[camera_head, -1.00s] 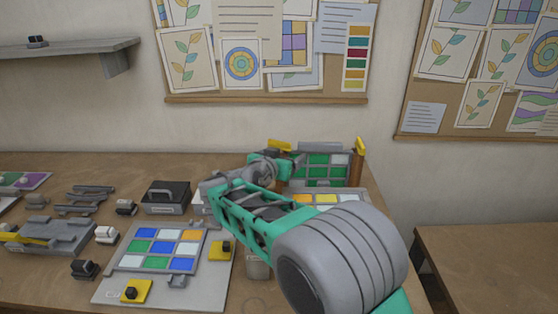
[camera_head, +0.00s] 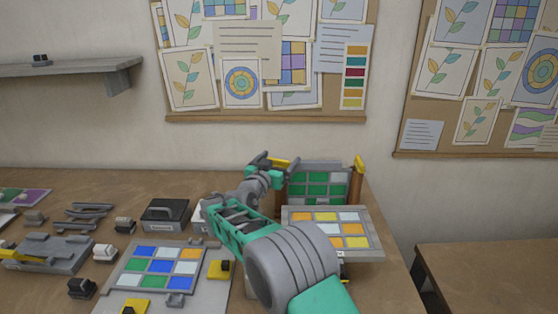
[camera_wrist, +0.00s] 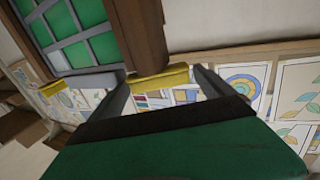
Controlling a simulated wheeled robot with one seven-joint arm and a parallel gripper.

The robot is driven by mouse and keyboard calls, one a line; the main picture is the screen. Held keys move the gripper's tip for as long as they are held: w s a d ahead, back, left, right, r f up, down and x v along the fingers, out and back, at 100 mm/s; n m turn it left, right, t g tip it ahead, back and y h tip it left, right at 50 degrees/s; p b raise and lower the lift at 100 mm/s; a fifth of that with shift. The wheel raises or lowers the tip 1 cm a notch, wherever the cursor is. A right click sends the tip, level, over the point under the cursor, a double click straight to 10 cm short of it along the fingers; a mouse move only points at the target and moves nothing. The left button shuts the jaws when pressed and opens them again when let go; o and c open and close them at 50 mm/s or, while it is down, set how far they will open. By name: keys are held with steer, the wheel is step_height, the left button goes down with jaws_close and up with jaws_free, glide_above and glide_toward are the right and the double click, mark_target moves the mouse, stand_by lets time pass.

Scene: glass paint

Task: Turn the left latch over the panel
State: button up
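The green-paned panel (camera_head: 316,187) stands upright in a wooden frame at the back right of the bench. The left latch (camera_head: 281,163) is a yellow bar at the frame's upper left, lying roughly level. My gripper (camera_head: 265,164) is at this latch, partly hidden by its own wrist. In the wrist view the latch (camera_wrist: 160,77) lies between my two spread fingers (camera_wrist: 157,80), beside the brown post. Whether a finger touches it I cannot tell. The right latch (camera_head: 359,164) is yellow and points up on the right post; a yellow piece (camera_wrist: 58,86) also shows at left in the wrist view.
A panel with orange, yellow and white panes (camera_head: 330,232) lies in front of the frame. Another coloured panel (camera_head: 155,270) lies at left, with small clamps and a black box (camera_head: 164,213) near it. Pinboards (camera_head: 265,118) hang on the wall behind.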

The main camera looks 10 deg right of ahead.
steer(key=c, duration=1.3)
steer(key=shift+y+b, duration=0.3)
steer(key=shift+b, duration=0.05)
steer(key=shift+d+f+n+t+y+b, duration=0.1)
steer(key=shift+n+t+y+b, duration=0.25)
steer(key=shift+n+y+b, duration=0.15)
steer(key=shift+d+f+n+t+y+b, duration=0.1)
steer(key=shift+n+t+y+b, duration=0.25)
steer(key=shift+n+y+b, duration=0.1)
steer(key=shift+r+n+t+y+b, duration=0.15)
steer(key=shift+n+t+y+b, duration=0.5)
steer(key=shift+y, duration=0.5)
steer(key=shift+a+n+y, duration=0.2)
steer(key=shift+n+y, duration=0.5)
steer(key=shift+y, duration=0.2)
steer(key=o, duration=1.4)
